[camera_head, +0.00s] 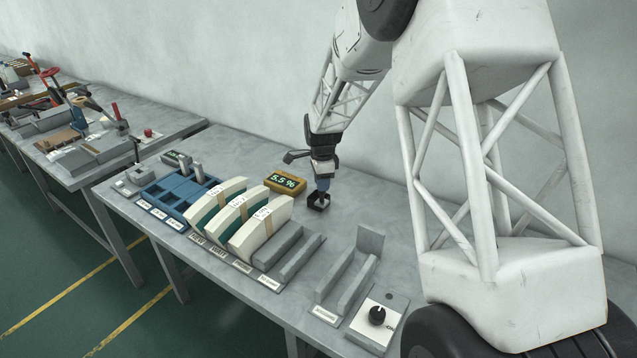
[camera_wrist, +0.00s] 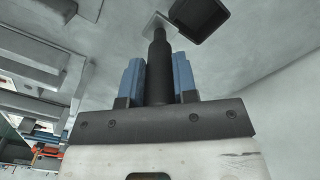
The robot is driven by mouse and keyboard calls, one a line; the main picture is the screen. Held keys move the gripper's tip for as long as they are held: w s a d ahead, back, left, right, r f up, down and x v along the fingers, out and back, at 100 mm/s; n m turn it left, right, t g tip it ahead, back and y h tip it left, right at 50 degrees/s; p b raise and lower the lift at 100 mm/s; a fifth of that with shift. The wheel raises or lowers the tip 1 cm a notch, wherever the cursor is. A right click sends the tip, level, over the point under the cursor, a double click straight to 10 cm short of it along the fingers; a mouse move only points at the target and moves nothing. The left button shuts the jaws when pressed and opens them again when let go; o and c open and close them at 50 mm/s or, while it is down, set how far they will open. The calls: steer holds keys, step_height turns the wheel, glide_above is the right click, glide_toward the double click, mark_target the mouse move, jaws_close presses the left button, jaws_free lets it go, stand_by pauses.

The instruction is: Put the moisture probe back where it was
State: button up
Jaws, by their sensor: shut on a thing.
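The moisture probe looks to be the dark upright rod (camera_wrist: 158,82) between the blue fingers of my gripper (camera_wrist: 158,65) in the wrist view. My gripper is shut on it. In the head view my gripper (camera_head: 322,186) points down over the back of the table, just right of a yellow display (camera_head: 285,182) reading 5.5 %. A black square cup-like block (camera_head: 318,201) is right below the fingers; it also shows in the wrist view (camera_wrist: 200,16), beside the rod's far end. A pale square plate shows at that end. Whether the rod touches either, I cannot tell.
Left of the gripper are several cream and green curved pieces (camera_head: 247,222) in racks and a blue compartment tray (camera_head: 176,190). Grey empty cradles (camera_head: 345,280) and a black knob (camera_head: 377,315) are at the front right. Bare table lies right of the block.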

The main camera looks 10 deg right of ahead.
steer(key=shift+w+f, duration=0.15)
steer(key=shift+w, duration=1.25)
steer(key=shift+w+f, duration=0.1)
steer(key=shift+w, duration=1.25)
steer(key=shift+f, duration=1.75)
steer(key=shift+f, duration=0.1)
steer(key=o, duration=0.9)
step_height(320, 180, up, 12)
steer(key=shift+r, duration=0.1)
steer(key=shift+s+r, duration=0.1)
steer(key=shift+s, duration=0.05)
